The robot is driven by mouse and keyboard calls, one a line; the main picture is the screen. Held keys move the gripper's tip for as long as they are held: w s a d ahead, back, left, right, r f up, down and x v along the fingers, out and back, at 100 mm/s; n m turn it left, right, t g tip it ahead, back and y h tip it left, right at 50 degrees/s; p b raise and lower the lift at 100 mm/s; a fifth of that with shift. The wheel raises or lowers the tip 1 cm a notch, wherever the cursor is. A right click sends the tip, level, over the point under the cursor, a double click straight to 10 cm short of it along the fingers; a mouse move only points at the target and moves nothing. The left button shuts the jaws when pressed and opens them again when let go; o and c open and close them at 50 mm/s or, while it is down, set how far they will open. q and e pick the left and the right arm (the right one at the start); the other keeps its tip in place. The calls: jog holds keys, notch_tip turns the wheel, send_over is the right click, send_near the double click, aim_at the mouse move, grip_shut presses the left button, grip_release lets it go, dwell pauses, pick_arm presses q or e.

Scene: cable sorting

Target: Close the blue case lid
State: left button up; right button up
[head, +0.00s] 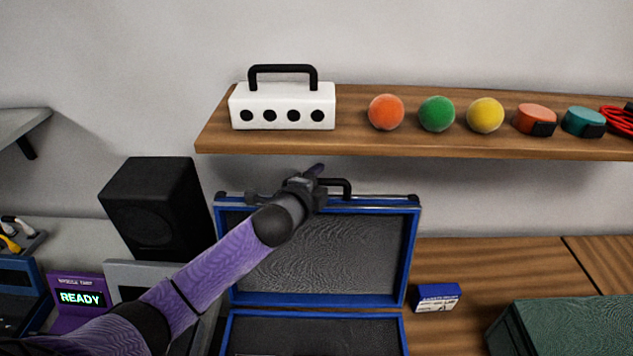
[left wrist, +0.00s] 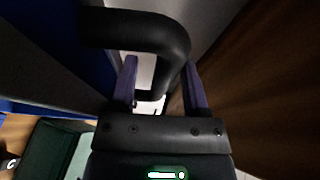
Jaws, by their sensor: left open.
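The blue case stands open, with its blue-rimmed lid (head: 412,250) raised upright and its dark-lined base (head: 320,335) below, cut off by the frame's lower edge. A black handle (head: 346,186) is on the lid's top edge; it also shows large in the left wrist view (left wrist: 140,32). My left gripper (head: 316,172) is open at the lid's top edge, by the left part of the handle. In the left wrist view its two fingers (left wrist: 163,80) lie either side of part of the handle. I cannot tell whether they touch it. My right gripper is not in view.
A wooden shelf (head: 370,148) hangs just above the lid, holding a white box (head: 282,106), coloured balls and tape-like items. A black speaker (head: 155,210) stands left of the lid. A small blue box (head: 437,297) and a green case (head: 570,325) are at right.

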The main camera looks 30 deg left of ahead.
pick_arm(q)
grip_shut()
dwell(1.4)
